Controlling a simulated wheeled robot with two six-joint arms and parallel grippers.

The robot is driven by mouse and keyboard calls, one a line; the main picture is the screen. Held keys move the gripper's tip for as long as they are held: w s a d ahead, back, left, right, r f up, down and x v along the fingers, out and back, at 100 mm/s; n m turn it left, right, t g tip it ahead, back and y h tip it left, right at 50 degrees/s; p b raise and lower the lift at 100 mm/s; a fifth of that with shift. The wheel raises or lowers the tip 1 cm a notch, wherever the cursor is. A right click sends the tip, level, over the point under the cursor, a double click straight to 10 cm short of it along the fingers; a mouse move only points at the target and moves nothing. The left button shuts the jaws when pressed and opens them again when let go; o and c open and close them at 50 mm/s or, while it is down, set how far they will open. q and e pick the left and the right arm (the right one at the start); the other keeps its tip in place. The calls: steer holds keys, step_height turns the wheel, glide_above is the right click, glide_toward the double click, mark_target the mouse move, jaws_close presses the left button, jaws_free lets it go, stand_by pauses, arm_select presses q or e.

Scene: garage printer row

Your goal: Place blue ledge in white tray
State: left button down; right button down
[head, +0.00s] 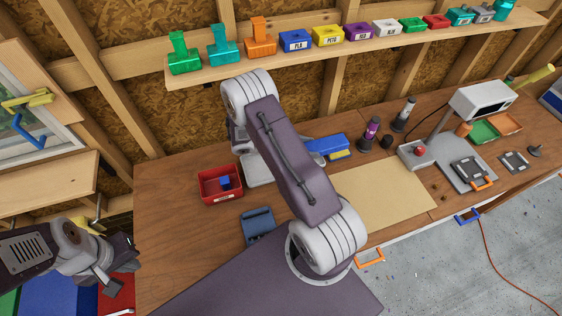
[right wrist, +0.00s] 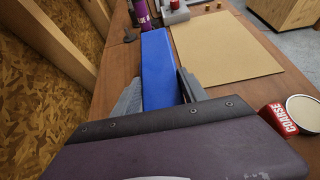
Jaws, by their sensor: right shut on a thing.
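The blue ledge is a long blue bar (head: 330,145) on the back half of the bench in the head view; my arm hides its left end. In the right wrist view the blue ledge (right wrist: 160,68) lies lengthwise between the fingers of my right gripper (right wrist: 156,88), which is shut on it. A small white labelled container (head: 387,28) stands on the shelf. I cannot identify a white tray on the bench for certain.
A red bin (head: 213,195) with a blue piece inside stands left of my arm. A tan mat (head: 385,197) lies clear on the right. A purple bottle (head: 370,130) stands behind it. A red "COARSE" item (right wrist: 278,119) shows at right in the wrist view.

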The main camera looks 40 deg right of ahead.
steer(key=w+a+f+b, duration=0.1)
steer(key=w+f+b, duration=0.1)
steer(key=w+a+f+b, duration=0.4)
steer(key=w, duration=0.1)
steer(key=shift+a, duration=0.1)
steer(key=shift+w+a+b, duration=0.35)
steer(key=shift+w+b, duration=0.05)
step_height(320, 180, down, 4)
steer(key=b, duration=0.3)
steer(key=shift+s+d+f, duration=0.1)
steer(key=c, duration=0.6)
jaws_free()
